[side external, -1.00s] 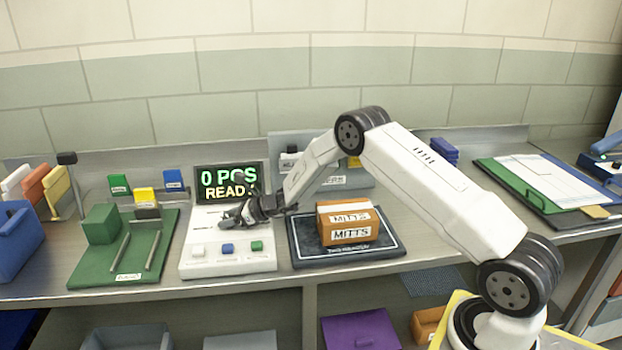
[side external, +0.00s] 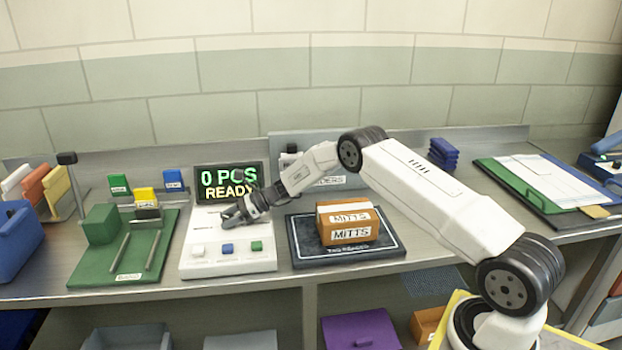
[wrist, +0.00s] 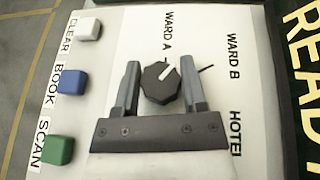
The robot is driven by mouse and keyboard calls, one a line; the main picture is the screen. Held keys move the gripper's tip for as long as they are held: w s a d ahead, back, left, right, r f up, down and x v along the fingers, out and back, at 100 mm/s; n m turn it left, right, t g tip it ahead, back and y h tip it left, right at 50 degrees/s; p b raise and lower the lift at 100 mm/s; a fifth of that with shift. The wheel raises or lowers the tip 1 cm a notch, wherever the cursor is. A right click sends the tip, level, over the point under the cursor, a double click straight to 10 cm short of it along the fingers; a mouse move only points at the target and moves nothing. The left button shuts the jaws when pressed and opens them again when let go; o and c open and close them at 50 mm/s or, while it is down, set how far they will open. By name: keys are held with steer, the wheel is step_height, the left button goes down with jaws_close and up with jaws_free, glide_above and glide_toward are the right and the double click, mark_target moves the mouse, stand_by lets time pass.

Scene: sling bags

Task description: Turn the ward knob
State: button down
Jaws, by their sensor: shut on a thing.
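The ward knob (wrist: 155,90) is a dark, faceted dial with a white pointer line, on the white console panel (side external: 205,262). In the wrist view its pointer slants up and right, between the WARD A (wrist: 168,35) and WARD B (wrist: 233,56) labels; the HOTEL label (wrist: 236,133) is lower right. My gripper (wrist: 160,76) has one finger on each side of the knob and is shut on it. In the side view my gripper (side external: 232,216) is low over the panel and hides the knob. The screen (side external: 229,185) reads "0 PCS READY".
White, blue (side external: 227,248) and green buttons line the panel's front, labelled CLEAR, BOOK and SCAN. A MITTS box (side external: 349,232) stands on a dark pad just right. A green stand (side external: 125,265) is at the left. A grey bin stands behind my forearm.

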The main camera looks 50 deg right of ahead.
steer(key=shift+n+g+y, duration=0.6)
steer(key=shift+n+g, duration=0.4)
steer(key=shift+n+g+y, duration=0.3)
steer(key=shift+n+g, duration=0.2)
steer(key=shift+c, duration=0.7)
jaws_free()
steer(key=shift+v, duration=3.95)
